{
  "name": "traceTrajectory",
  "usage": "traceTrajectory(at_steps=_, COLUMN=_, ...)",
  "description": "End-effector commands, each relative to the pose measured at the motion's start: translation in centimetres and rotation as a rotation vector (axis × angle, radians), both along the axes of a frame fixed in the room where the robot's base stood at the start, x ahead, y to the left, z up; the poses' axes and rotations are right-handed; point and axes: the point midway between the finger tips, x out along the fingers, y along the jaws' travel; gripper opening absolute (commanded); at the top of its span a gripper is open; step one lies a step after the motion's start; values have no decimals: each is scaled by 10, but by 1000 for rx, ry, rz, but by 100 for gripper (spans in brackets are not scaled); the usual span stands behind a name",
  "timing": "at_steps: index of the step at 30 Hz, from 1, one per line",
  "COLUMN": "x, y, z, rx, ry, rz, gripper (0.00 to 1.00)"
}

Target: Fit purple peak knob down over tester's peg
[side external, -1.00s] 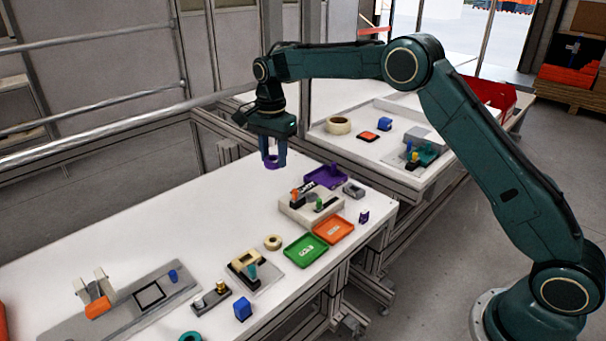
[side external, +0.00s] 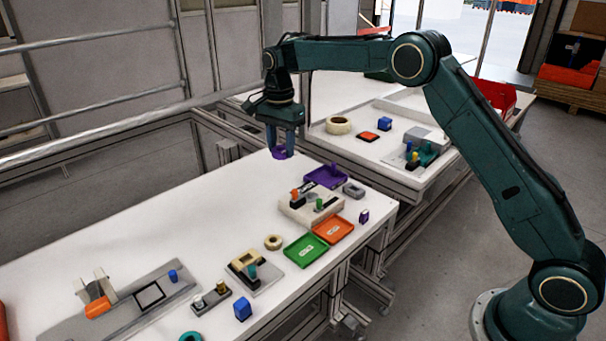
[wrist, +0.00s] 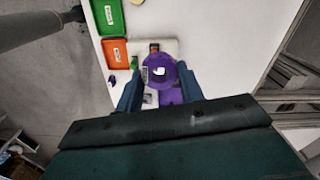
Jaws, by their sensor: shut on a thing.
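My gripper (side external: 281,146) is shut on the purple peak knob (side external: 281,154), held in the air beyond the cream fixture. In the wrist view the knob (wrist: 158,69) sits between the fingertips (wrist: 160,85), with a white mark on its face. The cream fixture (side external: 300,212), which looks like the tester, stands on the white table with an orange piece and a green piece upright on it. In the wrist view the knob covers part of the fixture (wrist: 140,48). I cannot make out a bare peg.
A purple tray (side external: 336,183) lies right behind the fixture, beside a small grey block (side external: 353,190). Orange (side external: 333,230) and green (side external: 305,249) trays lie in front. A small purple piece (side external: 364,216) stands near the table edge.

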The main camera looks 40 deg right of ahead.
Motion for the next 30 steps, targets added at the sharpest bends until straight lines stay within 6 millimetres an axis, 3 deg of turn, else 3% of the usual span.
traceTrajectory(at_steps=6, x=-5, y=-53, z=19, rx=-1, ry=-2, rz=10, gripper=16)
traceTrajectory(at_steps=12, x=-11, y=-88, z=32, rx=-1, ry=-1, rz=24, gripper=16)
traceTrajectory(at_steps=23, x=-13, y=-95, z=29, rx=0, ry=1, rz=30, gripper=16)
traceTrajectory(at_steps=30, x=-14, y=-95, z=-3, rx=1, ry=5, rz=30, gripper=16)
